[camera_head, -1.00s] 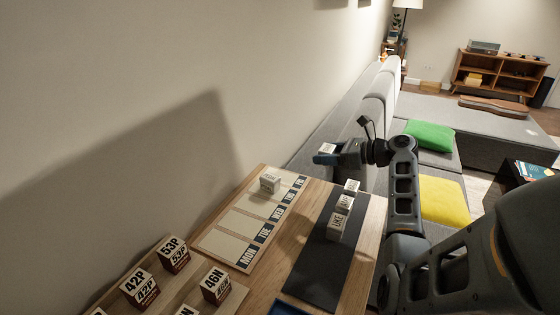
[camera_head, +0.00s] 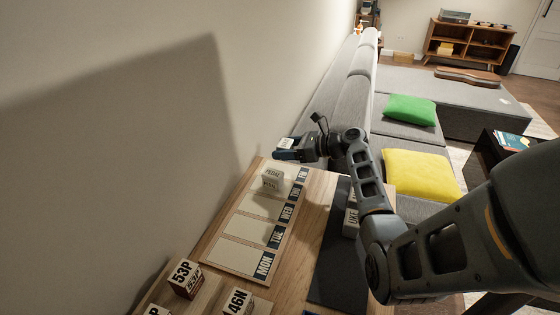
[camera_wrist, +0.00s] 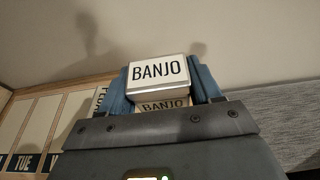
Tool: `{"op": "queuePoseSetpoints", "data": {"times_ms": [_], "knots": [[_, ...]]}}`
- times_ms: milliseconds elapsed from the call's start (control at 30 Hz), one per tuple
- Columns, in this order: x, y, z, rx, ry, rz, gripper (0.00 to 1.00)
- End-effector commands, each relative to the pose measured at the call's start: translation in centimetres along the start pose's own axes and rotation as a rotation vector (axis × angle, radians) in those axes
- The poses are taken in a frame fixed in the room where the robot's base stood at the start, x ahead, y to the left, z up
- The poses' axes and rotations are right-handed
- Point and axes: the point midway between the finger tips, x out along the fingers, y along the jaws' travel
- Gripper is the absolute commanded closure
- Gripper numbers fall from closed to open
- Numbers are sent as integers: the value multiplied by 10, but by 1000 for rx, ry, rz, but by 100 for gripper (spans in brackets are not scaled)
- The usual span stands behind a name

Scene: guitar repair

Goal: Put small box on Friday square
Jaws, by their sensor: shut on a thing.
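My gripper (camera_head: 287,152) is shut on a small white box labelled BANJO (camera_head: 286,143); the box also fills the middle of the wrist view (camera_wrist: 158,72) between the blue fingers. It is held above the far end of the weekday board (camera_head: 228,262). The board has pale squares with dark labels, MON nearest and FRI (camera_head: 303,173) farthest. The Friday square lies at the far end, partly hidden by my gripper and another box.
A dark mat (camera_head: 325,270) lies right of the board, with white boxes (camera_head: 350,222) partly hidden by my arm. A wall rises on the left; a grey sofa (camera_head: 345,90) stands beyond the table.

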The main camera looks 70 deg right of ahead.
Motion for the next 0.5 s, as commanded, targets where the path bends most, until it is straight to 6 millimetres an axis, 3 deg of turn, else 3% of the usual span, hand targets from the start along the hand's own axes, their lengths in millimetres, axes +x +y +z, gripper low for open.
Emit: {"op": "queuePoseSetpoints", "data": {"times_ms": [233,500], "knots": [[17,9,-9,2,0,-1,68],[27,8,-41,2,1,-1,68]]}}
